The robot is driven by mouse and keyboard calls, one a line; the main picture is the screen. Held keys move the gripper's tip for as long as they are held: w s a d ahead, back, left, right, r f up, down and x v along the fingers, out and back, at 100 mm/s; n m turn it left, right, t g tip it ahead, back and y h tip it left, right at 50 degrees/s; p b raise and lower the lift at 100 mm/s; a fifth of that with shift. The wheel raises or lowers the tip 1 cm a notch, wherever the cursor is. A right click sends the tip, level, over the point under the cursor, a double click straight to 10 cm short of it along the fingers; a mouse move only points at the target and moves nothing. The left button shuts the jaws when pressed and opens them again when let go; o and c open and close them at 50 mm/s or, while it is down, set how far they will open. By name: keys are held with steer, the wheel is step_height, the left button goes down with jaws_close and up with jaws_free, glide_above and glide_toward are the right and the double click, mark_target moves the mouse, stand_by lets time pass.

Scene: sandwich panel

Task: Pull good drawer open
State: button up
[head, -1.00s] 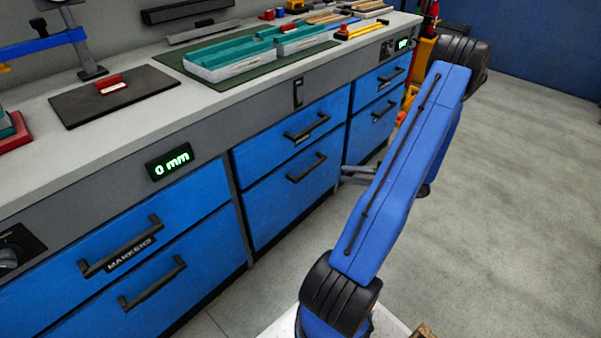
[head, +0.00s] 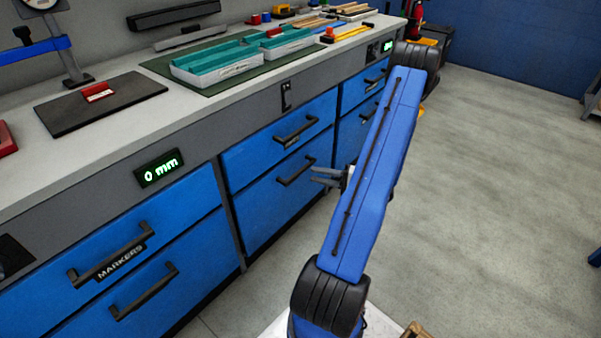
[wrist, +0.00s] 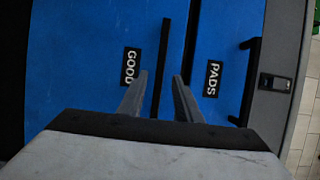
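The good drawer (head: 262,205) is the lower blue drawer of the middle cabinet, and it looks closed. In the wrist view its white-on-black GOOD label (wrist: 130,66) is beside its black bar handle (wrist: 162,60). The handle also shows in the head view (head: 296,171). My gripper (wrist: 160,75) is open and empty, with its two fingers on either side of the handle's line. In the head view my gripper (head: 316,175) stands just right of the handle. Whether the fingers reach around the bar or stop short of it, I cannot tell.
The PADS drawer (wrist: 215,40) is directly above, with its own handle (wrist: 250,80). A MARKERS drawer (head: 120,255) is to the left, under a display (head: 160,168) reading 0 mm. The worktop (head: 130,130) holds trays. Grey floor (head: 480,200) is open to the right.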

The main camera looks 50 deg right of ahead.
mark_target(303, 172)
steer(key=x, duration=0.7)
steer(key=shift+w+a, duration=0.15)
steer(key=shift+w, duration=0.1)
jaws_close()
